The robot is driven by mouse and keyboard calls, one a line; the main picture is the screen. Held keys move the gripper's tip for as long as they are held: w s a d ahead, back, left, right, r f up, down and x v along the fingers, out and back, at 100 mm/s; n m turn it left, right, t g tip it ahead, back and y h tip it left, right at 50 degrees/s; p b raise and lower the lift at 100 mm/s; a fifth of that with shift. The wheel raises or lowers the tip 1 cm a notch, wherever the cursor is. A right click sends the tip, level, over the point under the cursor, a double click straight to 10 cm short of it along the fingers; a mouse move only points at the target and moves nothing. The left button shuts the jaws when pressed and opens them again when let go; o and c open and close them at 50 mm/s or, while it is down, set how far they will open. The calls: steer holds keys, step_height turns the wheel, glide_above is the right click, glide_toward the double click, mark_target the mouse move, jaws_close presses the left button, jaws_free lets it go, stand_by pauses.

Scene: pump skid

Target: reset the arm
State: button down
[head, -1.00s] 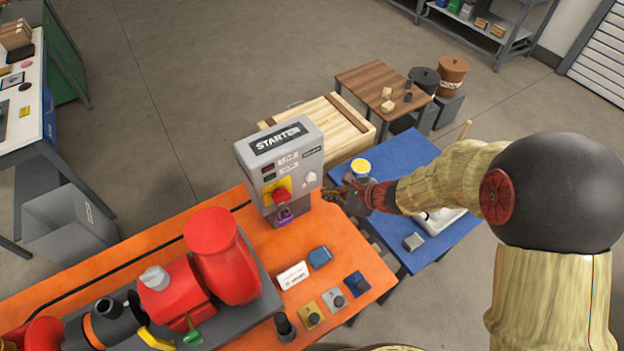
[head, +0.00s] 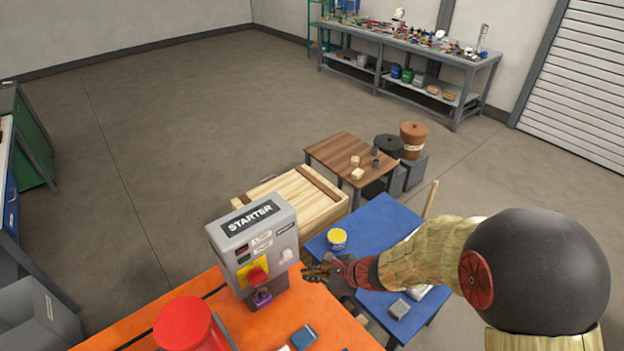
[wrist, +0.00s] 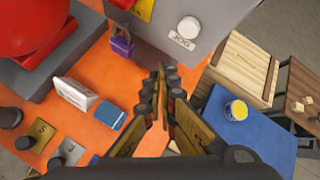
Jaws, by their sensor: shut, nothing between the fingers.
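My gripper (head: 318,271) is shut and empty. In the head view it hangs just right of the grey starter box (head: 252,240), over the gap between the orange skid top and the blue table. In the wrist view the fingers (wrist: 166,92) point toward the lower part of the starter box (wrist: 180,28), apart from it. A purple padlock (head: 262,296) hangs at the front of the box below a red knob (head: 257,277); the padlock also shows in the wrist view (wrist: 122,44).
The orange skid top (head: 330,322) carries a red pump part (head: 190,325) and a blue block (head: 303,337). The blue table (head: 372,222) holds a yellow-lidded tin (head: 337,238) and a grey block (head: 399,309). A wooden crate (head: 270,205) and brown table (head: 330,152) stand behind. Open floor lies beyond.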

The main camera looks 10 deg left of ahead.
steer(key=s+d+r+n+g+h+b, duration=0.1)
steer(key=s+d+n+g, duration=0.1)
steer(key=s+n, duration=0.35)
steer(key=s+d+r+n+g+h+b, duration=0.1)
steer(key=s+d+r+n+g, duration=0.15)
steer(key=s+n, duration=0.35)
steer(key=s+d+r+n+t+h+b, duration=0.2)
steer(key=s+d+b, duration=0.1)
steer(key=d, duration=0.5)
steer(key=s+d+r+n+t+h+b, duration=0.2)
steer(key=d+b, duration=0.3)
steer(key=d, duration=0.3)
steer(key=s+d+r+n+t+h+b, duration=0.2)
steer(key=s+d+r+n+b, duration=0.1)
steer(key=d, duration=0.5)
steer(key=shift+s+d+r+h+b, duration=0.25)
steer(key=shift+s+r+h+b, duration=0.2)
steer(key=shift+r, duration=0.2)
steer(key=shift+a+t, duration=0.1)
steer(key=shift+t, duration=0.15)
